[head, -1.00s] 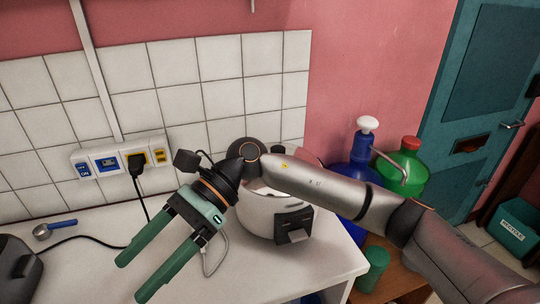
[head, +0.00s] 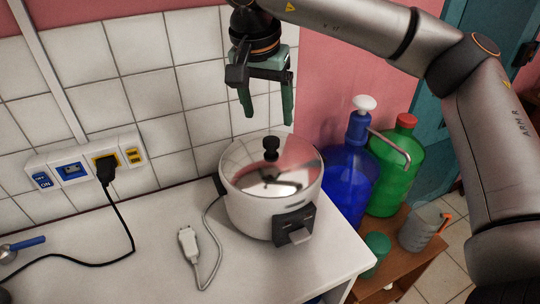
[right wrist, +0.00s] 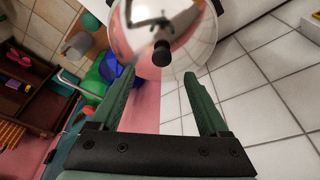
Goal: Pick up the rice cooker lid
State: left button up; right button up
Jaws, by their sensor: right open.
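The rice cooker lid (head: 255,165) is shiny metal with a black knob (head: 271,146) on top. It sits on the white rice cooker (head: 262,212) on the counter. My right gripper (head: 267,114) is open and empty, pointing down above the lid's knob with a gap between. In the right wrist view the lid (right wrist: 195,35) shows beyond the open fingers (right wrist: 157,82), and the knob (right wrist: 161,53) lies near the line between the fingertips. My left gripper is not in view.
A white plug with a cord (head: 188,243) lies on the counter (head: 130,270) left of the cooker. Wall sockets (head: 88,165) hold a black plug. A blue bottle (head: 347,180) and a green bottle (head: 392,170) stand to the right. The tiled wall is close behind.

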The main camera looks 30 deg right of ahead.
aim_at(271, 140)
jog(key=x, duration=0.4)
jog(key=p+x, duration=0.1)
jog(key=x, duration=0.3)
jog(key=shift+w+f, duration=0.25)
jog(key=shift+f, duration=0.05)
grip_shut()
dwell(0.3)
jog(key=shift+r, duration=0.1)
dwell(0.7)
